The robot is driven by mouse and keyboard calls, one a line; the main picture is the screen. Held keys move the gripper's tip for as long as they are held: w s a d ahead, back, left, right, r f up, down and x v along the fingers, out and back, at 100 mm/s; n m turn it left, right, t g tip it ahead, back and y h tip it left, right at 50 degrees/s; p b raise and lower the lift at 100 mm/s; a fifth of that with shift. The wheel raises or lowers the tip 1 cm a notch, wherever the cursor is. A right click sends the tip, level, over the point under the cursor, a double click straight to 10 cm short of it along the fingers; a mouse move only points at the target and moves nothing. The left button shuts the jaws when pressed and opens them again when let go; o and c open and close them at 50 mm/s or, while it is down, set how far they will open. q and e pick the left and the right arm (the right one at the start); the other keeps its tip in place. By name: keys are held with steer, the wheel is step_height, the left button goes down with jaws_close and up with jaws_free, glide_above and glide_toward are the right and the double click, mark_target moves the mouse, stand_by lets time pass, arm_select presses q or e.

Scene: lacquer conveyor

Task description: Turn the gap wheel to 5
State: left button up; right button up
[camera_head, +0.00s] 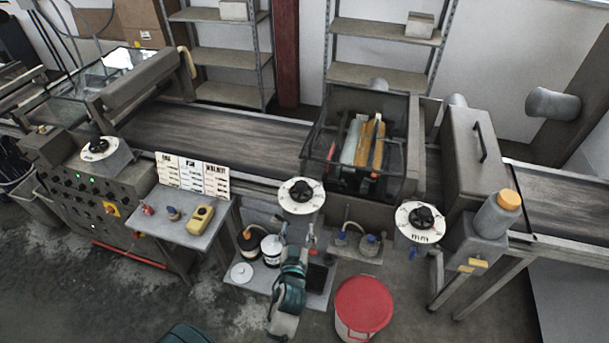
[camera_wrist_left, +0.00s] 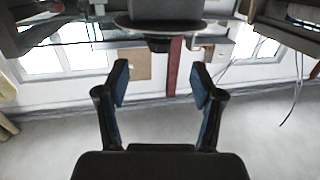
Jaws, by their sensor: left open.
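Three dial wheels with black knobs on white round plates show in the head view: a left wheel (camera_head: 99,148) on the control cabinet, a middle wheel (camera_head: 301,191) below the glazed box, and a right wheel (camera_head: 420,218). The right plate carries marks that look like "mm"; the other dial numbers are too small to read. My left gripper (camera_head: 298,238) is open and empty just in front of and below the middle wheel. In the left wrist view its two fingers (camera_wrist_left: 160,85) stand apart below a dark round disc (camera_wrist_left: 160,24). My right gripper does not show.
A conveyor belt (camera_head: 220,135) runs behind the wheels through a glazed box (camera_head: 328,140). A small table (camera_head: 190,232) with a yellow device stands left. A shelf with jars (camera_head: 271,248) and a red-lidded bucket (camera_head: 363,305) are near my left arm.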

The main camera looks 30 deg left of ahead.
mark_target(301, 189)
arm_select(q)
steer(key=shift+t, duration=0.5)
steer(key=r+p+x, duration=0.1)
steer(key=x, duration=0.4)
steer(key=p+x, duration=0.1)
steer(key=x, duration=0.4)
steer(key=r+p+x, duration=0.1)
steer(key=x, duration=0.4)
steer(key=shift+w+a+r, duration=0.3)
steer(key=shift+a+r, duration=0.05)
